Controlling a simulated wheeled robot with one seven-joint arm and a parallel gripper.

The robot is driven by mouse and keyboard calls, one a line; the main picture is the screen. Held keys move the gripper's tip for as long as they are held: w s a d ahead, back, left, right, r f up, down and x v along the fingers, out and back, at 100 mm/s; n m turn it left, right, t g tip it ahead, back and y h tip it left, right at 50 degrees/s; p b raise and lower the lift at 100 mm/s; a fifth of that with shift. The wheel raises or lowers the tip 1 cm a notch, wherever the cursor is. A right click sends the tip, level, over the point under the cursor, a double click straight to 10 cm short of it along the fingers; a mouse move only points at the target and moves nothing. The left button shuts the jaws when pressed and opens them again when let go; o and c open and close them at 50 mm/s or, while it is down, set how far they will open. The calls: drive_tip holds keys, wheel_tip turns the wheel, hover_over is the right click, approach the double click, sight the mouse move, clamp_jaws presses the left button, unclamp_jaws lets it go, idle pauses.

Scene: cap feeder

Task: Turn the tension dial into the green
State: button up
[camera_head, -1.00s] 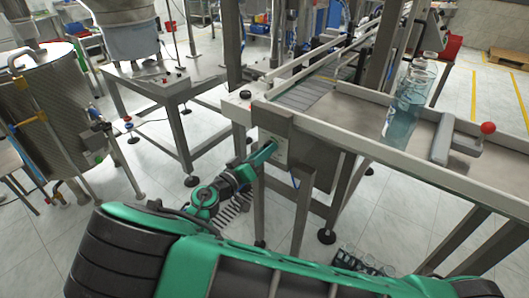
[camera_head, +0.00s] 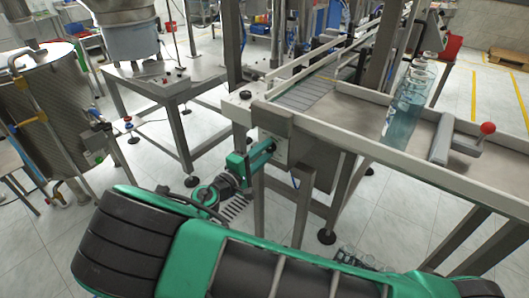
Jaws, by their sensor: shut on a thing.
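The dial's pointer and any green zone are too small or covered, so I cannot tell where the dial points.
The conveyor (camera_head: 345,120) runs above the panel, with clear bottles (camera_head: 405,112) standing on it. A red-knobbed lever (camera_head: 487,128) is at the right. A black knob (camera_head: 246,94) sits on the conveyor's near corner. A steel table (camera_head: 165,85) stands to the left.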

drive_tip(key=shift+a+f+n, duration=0.1)
drive_tip(key=shift+n, duration=1.75)
drive_tip(key=shift+a+n, duration=0.1)
drive_tip(key=shift+n, duration=1.75)
drive_tip(key=o, duration=1.1)
drive_tip(key=shift+c, duration=0.2)
drive_tip(key=shift+d, duration=0.1)
drive_tip(key=v, duration=1)
drive_tip(key=shift+s+a, duration=0.25)
drive_tip(key=shift+a, duration=0.05)
